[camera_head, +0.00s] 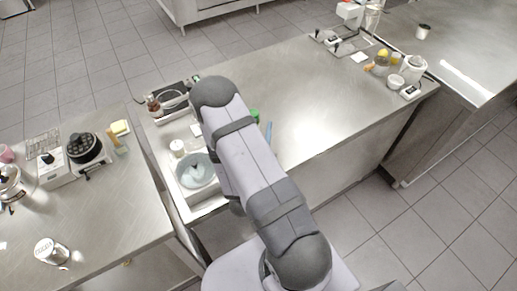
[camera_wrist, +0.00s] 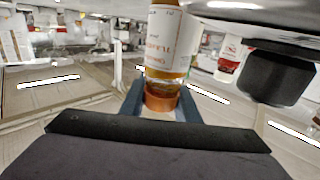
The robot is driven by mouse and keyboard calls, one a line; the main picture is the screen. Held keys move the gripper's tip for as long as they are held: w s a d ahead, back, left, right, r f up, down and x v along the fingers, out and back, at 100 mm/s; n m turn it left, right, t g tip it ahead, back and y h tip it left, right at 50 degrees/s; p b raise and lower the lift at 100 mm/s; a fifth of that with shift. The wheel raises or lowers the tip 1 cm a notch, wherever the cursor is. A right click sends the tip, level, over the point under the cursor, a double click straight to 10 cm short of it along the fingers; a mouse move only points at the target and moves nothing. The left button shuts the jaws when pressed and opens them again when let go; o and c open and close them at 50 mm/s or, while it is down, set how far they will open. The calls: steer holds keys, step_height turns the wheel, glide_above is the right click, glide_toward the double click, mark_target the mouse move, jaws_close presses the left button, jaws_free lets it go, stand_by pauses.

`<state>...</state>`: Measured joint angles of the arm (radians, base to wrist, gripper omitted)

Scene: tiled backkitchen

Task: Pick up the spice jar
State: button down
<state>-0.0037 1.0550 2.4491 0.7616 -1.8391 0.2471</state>
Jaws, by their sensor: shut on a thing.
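The spice jar (camera_wrist: 166,42) stands in the middle of the wrist view, with a white printed label and an orange-brown band at its lower end. My gripper (camera_wrist: 161,100) is shut on it there, one dark blue finger on each side of the orange-brown part. The jar's top is cut off by the picture edge. In the head view my arm covers the middle of the counter, and I cannot make out my gripper or the held jar.
In the wrist view, a white-labelled container (camera_wrist: 14,42) is at left, a red-labelled bottle (camera_wrist: 228,62) at right, and a black object (camera_wrist: 276,76) nearby. In the head view, a sink basin (camera_head: 197,172) lies left of my arm; the counter (camera_head: 315,95) to the right has bare room.

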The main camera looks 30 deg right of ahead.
steer(key=shift+r, duration=0.2)
step_height(320, 180, up, 10)
steer(key=p, duration=0.5)
steer(key=shift+f, duration=0.15)
steer(key=shift+f, duration=0.1)
